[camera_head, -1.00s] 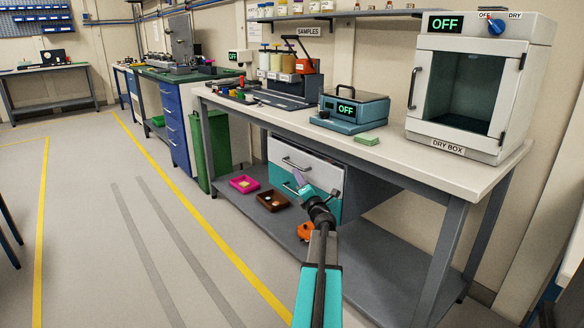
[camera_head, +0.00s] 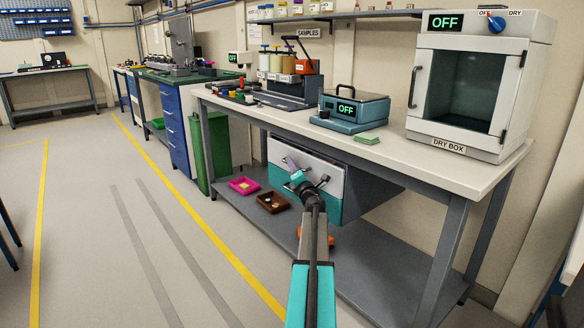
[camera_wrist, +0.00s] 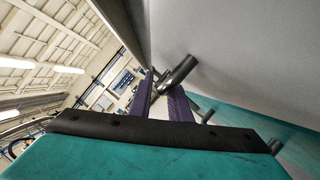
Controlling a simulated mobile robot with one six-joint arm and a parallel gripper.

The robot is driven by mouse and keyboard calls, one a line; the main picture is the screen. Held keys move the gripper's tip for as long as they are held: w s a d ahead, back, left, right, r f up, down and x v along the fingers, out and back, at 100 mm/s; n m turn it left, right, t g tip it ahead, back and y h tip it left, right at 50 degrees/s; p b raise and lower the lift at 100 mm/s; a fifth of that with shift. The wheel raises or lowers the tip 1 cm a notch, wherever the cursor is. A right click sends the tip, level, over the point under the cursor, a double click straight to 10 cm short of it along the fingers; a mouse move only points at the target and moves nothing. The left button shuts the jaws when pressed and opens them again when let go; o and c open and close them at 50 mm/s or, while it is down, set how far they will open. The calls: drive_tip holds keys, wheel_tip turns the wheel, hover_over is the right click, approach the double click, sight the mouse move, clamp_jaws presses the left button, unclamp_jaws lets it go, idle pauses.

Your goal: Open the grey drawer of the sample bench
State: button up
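The grey drawer (camera_head: 328,167) is the pale upper front of the unit under the sample bench (camera_head: 400,160); it looks closed. A teal front (camera_head: 334,208) is below it. My gripper (camera_head: 290,163), with purple fingers, is at the left part of the grey front and hides part of its handle. In the wrist view, the dark round handle bar (camera_wrist: 180,72) crosses at the fingertips of my gripper (camera_wrist: 160,86), close to the pale front (camera_wrist: 240,55). The fingers stand apart. I cannot tell whether they touch the bar.
A pink tray (camera_head: 244,186) and a brown tray (camera_head: 273,203) sit on the bench's lower shelf, left of the drawer unit. An orange object is partly hidden behind my arm. A green bin (camera_head: 215,150) stands left of the bench. The floor to the left is clear.

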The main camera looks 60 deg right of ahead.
drive_tip(key=shift+c, duration=0.4)
clamp_jaws()
drive_tip(key=shift+s, duration=0.2)
